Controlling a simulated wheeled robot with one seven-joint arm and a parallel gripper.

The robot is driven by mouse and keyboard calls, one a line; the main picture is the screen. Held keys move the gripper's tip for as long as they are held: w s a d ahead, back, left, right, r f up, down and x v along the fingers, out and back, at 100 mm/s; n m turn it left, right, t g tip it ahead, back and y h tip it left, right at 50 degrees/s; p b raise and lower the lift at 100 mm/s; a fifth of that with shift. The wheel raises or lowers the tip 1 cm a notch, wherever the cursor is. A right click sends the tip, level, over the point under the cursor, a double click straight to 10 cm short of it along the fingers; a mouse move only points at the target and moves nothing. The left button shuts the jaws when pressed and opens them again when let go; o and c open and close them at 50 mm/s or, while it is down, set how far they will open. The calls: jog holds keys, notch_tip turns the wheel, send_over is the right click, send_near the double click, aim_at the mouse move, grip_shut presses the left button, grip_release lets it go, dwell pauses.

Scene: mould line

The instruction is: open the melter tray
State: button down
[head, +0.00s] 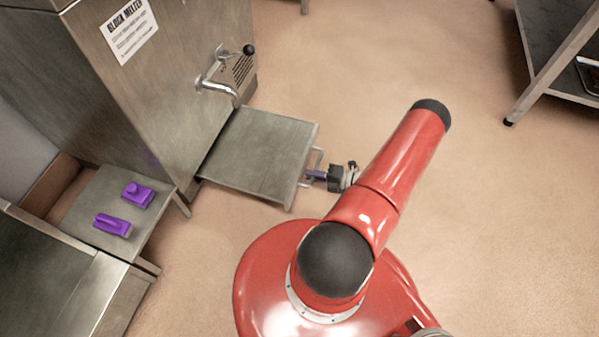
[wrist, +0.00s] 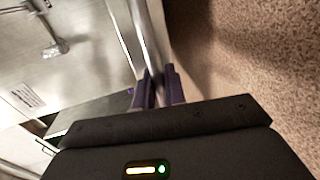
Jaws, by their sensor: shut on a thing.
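The block melter (head: 165,75) is a steel cabinet at the upper left of the head view. Its tray (head: 262,150) sticks out from the cabinet's lower front, with a flat grey top. A bar handle (head: 312,163) runs along the tray's outer edge. My gripper (head: 316,175) is at this handle, its purple fingers shut on it. In the wrist view my gripper's fingers (wrist: 158,88) close around the shiny handle bar (wrist: 147,40). The exact finger contact is partly hidden.
A low steel table (head: 85,225) at the left holds two purple pieces (head: 112,225). A steel rack (head: 545,60) stands at the upper right. The floor between is clear.

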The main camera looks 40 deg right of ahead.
jog(key=shift+s+d, duration=0.35)
jog(key=shift+s, duration=0.1)
jog(key=c, duration=1.5)
grip_release()
jog(key=shift+c, duration=0.2)
jog(key=v, duration=0.7)
jog(key=shift+s+d, duration=0.25)
jog(key=shift+s, duration=0.1)
